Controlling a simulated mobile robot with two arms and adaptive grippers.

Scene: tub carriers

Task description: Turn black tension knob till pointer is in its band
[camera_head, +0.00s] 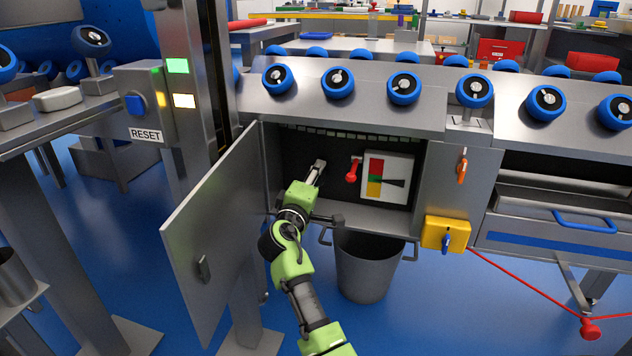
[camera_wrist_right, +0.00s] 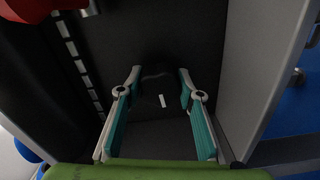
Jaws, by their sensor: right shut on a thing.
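My right gripper (camera_head: 318,168) reaches into the open cabinet, left of the gauge. In the right wrist view its fingers (camera_wrist_right: 160,78) stand on both sides of the black tension knob (camera_wrist_right: 155,82), shut on it. The knob is hard to make out against the dark back panel; a short white mark (camera_wrist_right: 162,100) shows on it. In the head view the knob cannot be told apart. The gauge plate (camera_head: 402,165) has a red, a green and a yellow band (camera_head: 374,189). Its dark pointer (camera_head: 396,183) has its tip close to where green meets yellow; which side is too small to tell. My left gripper is not in view.
A red lever (camera_head: 352,171) sits between my gripper and the gauge. The cabinet door (camera_head: 215,235) stands open at left. A grey bin (camera_head: 366,268) is below. A yellow box (camera_head: 444,234) with a blue handle and an orange lever (camera_head: 462,166) are at right.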

